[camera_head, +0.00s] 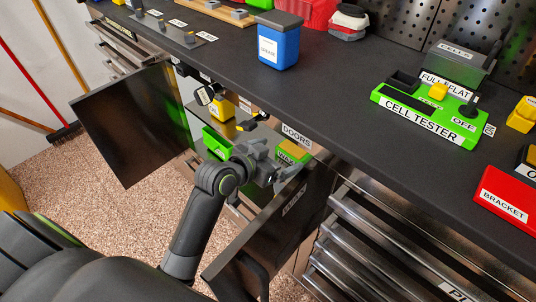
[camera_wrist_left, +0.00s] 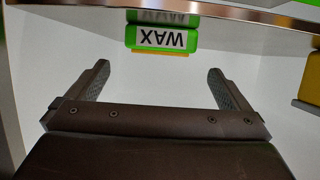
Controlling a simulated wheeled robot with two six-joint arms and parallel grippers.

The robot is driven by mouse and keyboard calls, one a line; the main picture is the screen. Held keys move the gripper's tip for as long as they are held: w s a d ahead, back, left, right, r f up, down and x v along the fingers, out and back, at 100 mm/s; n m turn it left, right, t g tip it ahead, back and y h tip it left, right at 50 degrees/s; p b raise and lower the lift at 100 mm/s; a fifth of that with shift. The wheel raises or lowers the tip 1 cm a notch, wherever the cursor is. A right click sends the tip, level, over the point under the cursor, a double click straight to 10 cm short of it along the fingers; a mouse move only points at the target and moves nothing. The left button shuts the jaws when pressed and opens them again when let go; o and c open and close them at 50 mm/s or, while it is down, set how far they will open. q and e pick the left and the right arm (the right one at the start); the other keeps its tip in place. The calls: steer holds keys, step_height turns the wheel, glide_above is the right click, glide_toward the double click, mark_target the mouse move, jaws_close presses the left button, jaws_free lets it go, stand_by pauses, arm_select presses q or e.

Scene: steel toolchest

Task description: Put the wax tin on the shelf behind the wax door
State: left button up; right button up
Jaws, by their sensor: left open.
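The wax tin (camera_head: 293,151) is green with a yellow top and stands inside the open cabinet. In the left wrist view the wax tin (camera_wrist_left: 162,38) shows upside down, with its WAX label facing me. My left gripper (camera_head: 270,162) reaches into the cabinet opening beside the tin. In the left wrist view its fingers (camera_wrist_left: 160,72) are spread, with nothing between them; the tin is beyond the fingertips and apart from them. My right gripper is not in view.
The left cabinet door (camera_head: 122,122) also stands open. A yellow oil container (camera_head: 221,109) and a green bin (camera_head: 217,142) are in the cabinet to the left. The worktop (camera_head: 335,98) overhangs the cabinet and carries a blue grease tub (camera_head: 278,47) and a green cell tester (camera_head: 425,117).

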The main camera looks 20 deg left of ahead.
arm_select(q)
steer(key=s+a+f+n+g+y, duration=0.25)
steer(key=s+f, duration=0.35)
steer(key=f, duration=0.4)
steer(key=s+a+f+n+g+y, duration=0.1)
steer(key=s+a+f+g, duration=0.25)
steer(key=s+f, duration=0.45)
steer(key=s+a+f+n+g+y, duration=0.1)
steer(key=s+f+g, duration=0.4)
steer(key=s+f, duration=1.3)
steer(key=shift+s+a+f+n+g, duration=0.15)
steer(key=shift+s+a+n+g, duration=0.3)
steer(key=shift+s+a, duration=0.55)
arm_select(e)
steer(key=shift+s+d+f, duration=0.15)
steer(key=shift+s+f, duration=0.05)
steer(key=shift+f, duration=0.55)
arm_select(q)
steer(key=shift+y, duration=0.25)
steer(key=shift+p, duration=0.7)
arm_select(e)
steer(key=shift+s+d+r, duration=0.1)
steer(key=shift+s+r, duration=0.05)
